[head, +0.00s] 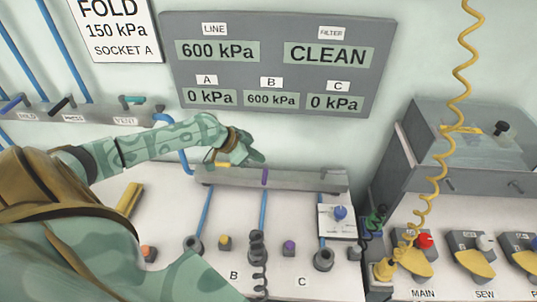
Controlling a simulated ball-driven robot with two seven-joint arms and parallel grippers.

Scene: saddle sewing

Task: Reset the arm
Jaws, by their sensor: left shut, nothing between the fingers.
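My left arm reaches in from the left, camouflage green. My left gripper (256,158) is shut and empty, in front of the pale wall and just above the grey manifold bar (300,180). I cannot tell whether it touches the bar. The bar has a yellow mark at its left, a purple mark (265,176) in its middle and blue hoses below. My right gripper is not in view. My near arm and body hide the lower left of the bench.
A grey display panel (275,115) reads LINE 600 kPa, FILTER CLEAN, A 0, B 600, C 0 kPa. Sockets B (257,245) and C (323,260) stand on the white bench. A yellow coiled hose (445,150) hangs at right before a grey box (470,150) and several yellow-based switches.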

